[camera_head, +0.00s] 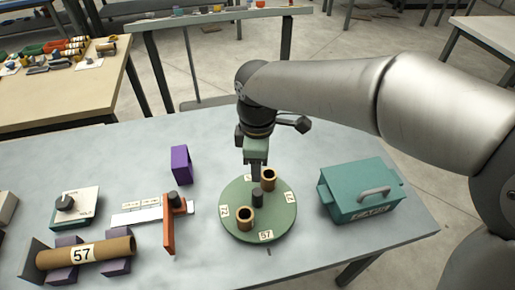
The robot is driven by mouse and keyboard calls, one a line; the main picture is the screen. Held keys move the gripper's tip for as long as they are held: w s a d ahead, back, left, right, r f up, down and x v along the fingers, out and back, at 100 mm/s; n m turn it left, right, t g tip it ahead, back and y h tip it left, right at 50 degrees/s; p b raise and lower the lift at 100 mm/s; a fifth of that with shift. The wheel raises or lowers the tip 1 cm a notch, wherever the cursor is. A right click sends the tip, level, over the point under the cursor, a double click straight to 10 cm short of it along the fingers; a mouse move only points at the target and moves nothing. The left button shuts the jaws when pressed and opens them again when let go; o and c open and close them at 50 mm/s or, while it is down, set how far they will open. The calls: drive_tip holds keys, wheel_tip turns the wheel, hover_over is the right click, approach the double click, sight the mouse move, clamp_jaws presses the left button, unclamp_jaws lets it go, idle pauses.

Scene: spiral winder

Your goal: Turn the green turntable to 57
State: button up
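The green turntable (235,195) lies flat on the grey table, with white number labels around its rim. The label 57 (266,236) is at the front edge, close to a small dark mark (268,252) on the table. Other labels show at the left, right and back, too small to read surely. Two brown hollow cylinders stand on the disc, one at the back right (269,179) and one at the front left (245,219). A dark knob (257,198) stands near the centre. My gripper (256,180) points down just above or behind the knob; whether it touches is unclear, and its finger gap is hidden.
A teal box with a handle (362,198) stands right of the turntable. An orange upright piece (168,228) with a slide scale stands left. A brown tube labelled 57 (86,253) lies on purple supports at front left. A purple block (181,164) stands behind.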

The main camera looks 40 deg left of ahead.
wheel_tip(320, 180, up, 4)
idle(0.7)
drive_tip(key=w+d+f+m+h, duration=0.1)
drive_tip(key=w+d+m, duration=0.3)
drive_tip(key=d, duration=0.7)
drive_tip(key=w+d+f+m, duration=0.1)
drive_tip(key=w+d+m, duration=0.2)
drive_tip(key=d+m, duration=0.55)
drive_tip(key=s+d+f+m, duration=0.1)
drive_tip(key=s+d+m, duration=0.1)
drive_tip(key=d+m, duration=0.2)
drive_tip(key=s+d+f+m, duration=0.2)
drive_tip(key=s+d+m, duration=0.1)
drive_tip(key=d, duration=0.7)
drive_tip(key=s+d+f+m+y, duration=0.1)
drive_tip(key=s+d+m, duration=0.2)
drive_tip(key=d+m, duration=0.2)
drive_tip(key=d, duration=0.3)
drive_tip(key=shift+s+f, duration=0.2)
drive_tip(key=shift+f, duration=0.2)
